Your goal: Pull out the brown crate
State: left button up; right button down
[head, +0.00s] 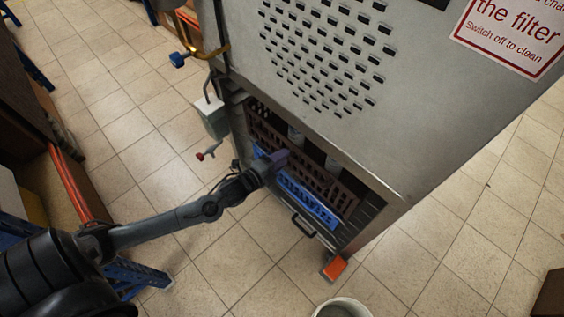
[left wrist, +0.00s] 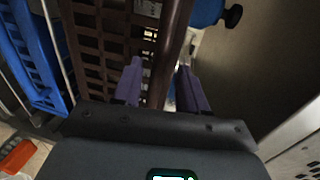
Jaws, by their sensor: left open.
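The brown crate (head: 334,188) has slatted, lattice-like sides and sits in the low opening of the metal cabinet, behind a blue crate (head: 312,203). My left gripper (head: 282,157) reaches into the opening at the brown crate's near side. In the left wrist view the purple fingers of my left gripper (left wrist: 160,85) are apart, with the brown crate's rim (left wrist: 170,45) running between them. I cannot tell whether either finger touches it. The arm and gripper hide part of both crates. My right gripper is not in view.
The metal cabinet (head: 300,45) rises above the opening. A dark handle (head: 303,224) and an orange block (head: 334,267) are low at its front. A grey bin (head: 341,308) stands on the tiled floor at the bottom edge.

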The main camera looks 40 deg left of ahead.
pick_arm(q)
jog(key=shift+w+f, duration=0.1)
jog(key=shift+w, duration=0.3)
grip_shut()
